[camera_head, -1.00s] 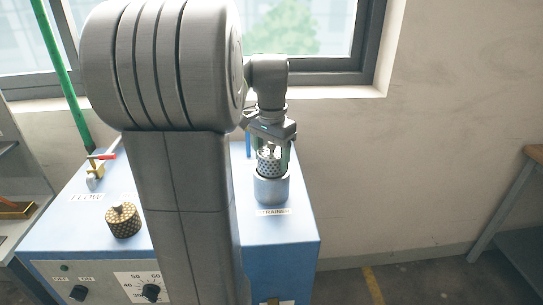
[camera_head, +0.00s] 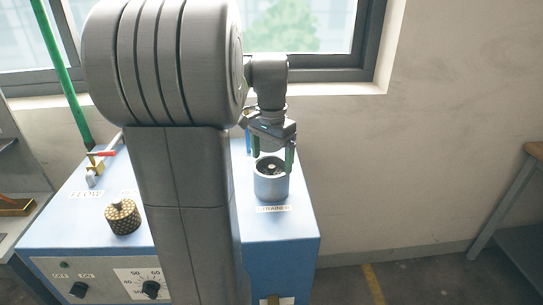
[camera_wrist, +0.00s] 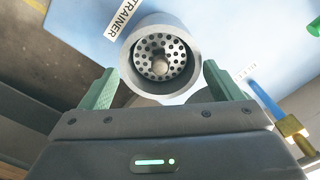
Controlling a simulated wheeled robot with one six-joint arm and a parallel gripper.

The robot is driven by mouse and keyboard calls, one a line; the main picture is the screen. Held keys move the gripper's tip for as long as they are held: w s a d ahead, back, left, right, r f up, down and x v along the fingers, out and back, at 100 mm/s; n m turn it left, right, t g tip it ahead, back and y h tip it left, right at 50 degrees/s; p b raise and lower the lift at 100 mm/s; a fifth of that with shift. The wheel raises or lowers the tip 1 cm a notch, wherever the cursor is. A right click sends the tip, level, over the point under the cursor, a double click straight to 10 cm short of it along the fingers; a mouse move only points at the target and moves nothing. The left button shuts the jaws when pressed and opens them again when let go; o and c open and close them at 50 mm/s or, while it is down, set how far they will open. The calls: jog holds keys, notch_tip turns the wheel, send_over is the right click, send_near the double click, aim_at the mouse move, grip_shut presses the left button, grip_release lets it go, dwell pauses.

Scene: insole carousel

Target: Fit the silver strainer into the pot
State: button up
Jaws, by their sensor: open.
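The silver strainer (camera_wrist: 159,57) is a perforated metal piece with a central knob. It sits down inside the grey cylindrical pot (camera_wrist: 126,70), below the rim; in the head view only its top shows within the pot (camera_head: 271,186). My gripper (camera_head: 272,156) is just above the pot with its green fingers apart and empty. In the wrist view, the fingers stand on either side of the pot, clear of the strainer. The pot stands upright on the blue machine top behind a label ending in "TRAINER" (camera_wrist: 123,19).
A brass perforated strainer (camera_head: 122,217) stands on the blue machine (camera_head: 285,232) to the left. A red-handled brass valve (camera_head: 95,168) and a green pipe (camera_head: 64,75) are farther left. The front panel has knobs (camera_head: 151,289). Free space lies right of the machine.

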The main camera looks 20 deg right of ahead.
aim_at(272, 166)
notch_tip(272, 166, up, 13)
jog(key=p, duration=0.1)
dwell(0.5)
notch_tip(272, 166, down, 13)
jog(key=shift+f+b, duration=0.2)
jog(key=shift+b, duration=0.5)
jog(key=shift+r, duration=0.35)
